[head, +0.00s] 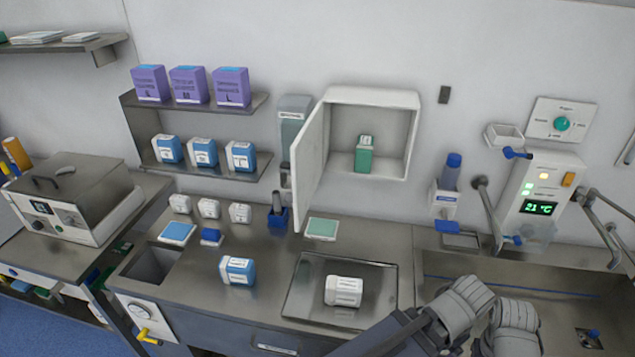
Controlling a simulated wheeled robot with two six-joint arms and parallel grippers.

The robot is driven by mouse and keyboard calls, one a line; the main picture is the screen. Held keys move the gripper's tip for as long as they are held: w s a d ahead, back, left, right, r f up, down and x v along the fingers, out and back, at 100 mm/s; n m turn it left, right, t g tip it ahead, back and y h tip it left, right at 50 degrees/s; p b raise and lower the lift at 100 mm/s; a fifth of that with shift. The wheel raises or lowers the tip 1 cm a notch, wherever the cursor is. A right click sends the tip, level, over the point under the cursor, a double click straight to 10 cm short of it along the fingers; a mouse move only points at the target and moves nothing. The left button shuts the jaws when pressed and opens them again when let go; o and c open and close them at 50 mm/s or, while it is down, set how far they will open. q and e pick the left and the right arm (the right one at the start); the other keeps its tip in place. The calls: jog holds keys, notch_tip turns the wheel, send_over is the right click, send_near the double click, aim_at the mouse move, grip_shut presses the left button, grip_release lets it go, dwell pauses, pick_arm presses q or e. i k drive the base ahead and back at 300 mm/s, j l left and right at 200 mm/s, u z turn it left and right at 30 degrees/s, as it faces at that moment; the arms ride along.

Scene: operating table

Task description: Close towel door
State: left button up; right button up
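The white wall cabinet (372,96) is mounted above the counter. Its door (311,165) stands wide open, swung out from the cabinet's left side toward me. Inside the cabinet a green item (364,155) stands on the floor of the compartment. Grey links of my arm show at the bottom right, over the counter's front and the sink edge, well below and apart from the door. No fingertips of either gripper show.
A metal tray (300,290) holding a white labelled pack (343,291) lies on the counter below the door. A blue holder (277,216) and a green-topped box (322,229) are near the door's lower edge. A grey dispenser (294,118) hangs left of the door.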

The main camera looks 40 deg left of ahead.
aim_at(307, 151)
jog(key=k+j+u, duration=0.1)
jog(key=j, duration=0.25)
jog(key=k+j+u, duration=0.1)
jog(key=k+j, duration=0.15)
jog(key=j, duration=0.15)
jog(key=k+j, duration=0.1)
jog(key=j, duration=0.3)
jog(key=j+u, duration=0.2)
jog(key=j, duration=0.35)
jog(key=i, duration=0.3)
